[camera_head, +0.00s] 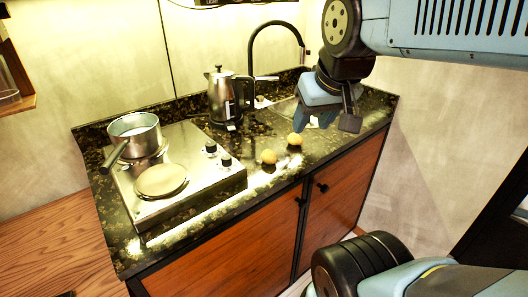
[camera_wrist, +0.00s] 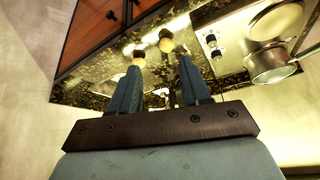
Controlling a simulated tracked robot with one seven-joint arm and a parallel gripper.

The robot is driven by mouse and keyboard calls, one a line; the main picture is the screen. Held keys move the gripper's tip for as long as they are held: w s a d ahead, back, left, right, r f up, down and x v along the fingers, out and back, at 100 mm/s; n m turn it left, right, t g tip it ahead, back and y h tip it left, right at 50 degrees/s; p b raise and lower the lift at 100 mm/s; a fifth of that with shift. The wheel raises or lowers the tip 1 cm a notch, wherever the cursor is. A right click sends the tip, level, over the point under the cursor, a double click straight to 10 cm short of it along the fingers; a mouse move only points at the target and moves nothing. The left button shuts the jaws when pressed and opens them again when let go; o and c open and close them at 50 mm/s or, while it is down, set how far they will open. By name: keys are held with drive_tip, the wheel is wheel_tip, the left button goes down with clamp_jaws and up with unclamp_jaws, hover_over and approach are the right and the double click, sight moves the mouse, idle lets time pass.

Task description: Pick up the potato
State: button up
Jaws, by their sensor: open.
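Two small yellowish round potatoes lie on the dark speckled counter (camera_head: 205,205) near its front edge. One potato (camera_head: 294,139) is closer to my gripper; the other potato (camera_head: 269,156) is a little left and nearer the stove. In the wrist view the closer potato (camera_wrist: 138,57) appears just beyond the left fingertip, and the other potato (camera_wrist: 166,41) appears beyond the gap between the fingers. My gripper (camera_head: 313,124) is open and empty, pointing down above the counter by the sink. It also shows in the wrist view (camera_wrist: 161,64). It appears apart from both potatoes.
A steel stove (camera_head: 205,182) with a pot (camera_head: 136,137) stands on the left of the counter. A kettle (camera_head: 221,97) stands at the back. A black faucet (camera_head: 255,45) rises behind the sink. Wooden cabinet doors (camera_head: 235,247) are below the front edge.

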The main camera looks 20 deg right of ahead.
drive_tip(key=o, duration=0.3)
drive_tip(key=shift+w, duration=0.5)
drive_tip(key=o, duration=0.4)
drive_tip(key=shift+g, duration=0.7)
drive_tip(key=w, duration=0.5)
drive_tip(key=shift+a+f, duration=0.1)
drive_tip(key=shift+a, duration=0.1)
drive_tip(key=m+g, duration=0.2)
drive_tip(key=g, duration=0.2)
hover_over(269, 152)
drive_tip(key=f, duration=1.9)
drive_tip(key=shift+w+d+f, duration=0.1)
drive_tip(key=shift+d, duration=0.3)
drive_tip(key=shift+s+a+f, duration=0.15)
drive_tip(key=shift+a+f, duration=0.05)
drive_tip(key=shift+f, duration=1.15)
drive_tip(key=shift+s+a+f, duration=0.1)
drive_tip(key=shift+a+f, duration=0.1)
drive_tip(key=shift+f, duration=1.15)
